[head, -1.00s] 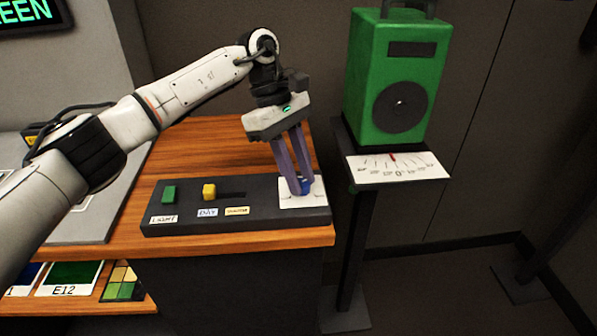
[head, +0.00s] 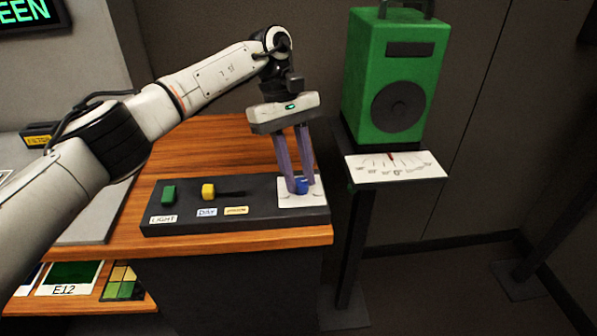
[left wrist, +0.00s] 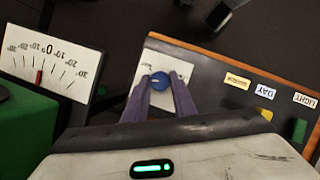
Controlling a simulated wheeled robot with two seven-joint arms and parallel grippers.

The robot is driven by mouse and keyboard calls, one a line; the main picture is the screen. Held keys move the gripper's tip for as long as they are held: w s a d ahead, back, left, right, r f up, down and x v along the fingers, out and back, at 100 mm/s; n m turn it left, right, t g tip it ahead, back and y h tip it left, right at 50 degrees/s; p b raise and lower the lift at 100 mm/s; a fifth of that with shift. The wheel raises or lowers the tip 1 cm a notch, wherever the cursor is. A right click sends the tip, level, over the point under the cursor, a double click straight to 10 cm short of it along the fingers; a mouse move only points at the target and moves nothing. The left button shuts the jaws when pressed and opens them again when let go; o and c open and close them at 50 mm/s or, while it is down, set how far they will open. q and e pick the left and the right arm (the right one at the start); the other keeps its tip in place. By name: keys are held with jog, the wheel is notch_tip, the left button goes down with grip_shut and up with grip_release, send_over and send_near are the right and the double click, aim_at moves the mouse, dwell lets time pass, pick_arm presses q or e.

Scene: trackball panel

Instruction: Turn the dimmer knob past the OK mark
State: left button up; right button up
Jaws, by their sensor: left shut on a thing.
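The blue dimmer knob (head: 301,186) sits on a white plate (head: 314,199) at the right end of the dark control panel (head: 250,222). My left gripper (head: 300,186) points down with its two purple fingers on either side of the knob, shut on it. In the left wrist view the blue knob (left wrist: 159,81) shows between the fingertips (left wrist: 160,82). Marks on the plate are too small and partly covered to read, so I cannot tell the OK mark. My right gripper is not in view.
The panel also carries a green button (head: 169,194) and a yellow slider (head: 208,191) with labels LIGHT and DAY. A green box (head: 395,75) stands right of the table, above a white dial scale (head: 397,166) with a red pointer. The wooden top behind the panel is clear.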

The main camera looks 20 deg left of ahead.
pick_arm(q)
jog(key=o, duration=1)
jog(key=shift+o, duration=0.2)
jog(key=p+v, duration=0.2)
jog(key=v, duration=0.8)
jog(key=shift+r, duration=0.2)
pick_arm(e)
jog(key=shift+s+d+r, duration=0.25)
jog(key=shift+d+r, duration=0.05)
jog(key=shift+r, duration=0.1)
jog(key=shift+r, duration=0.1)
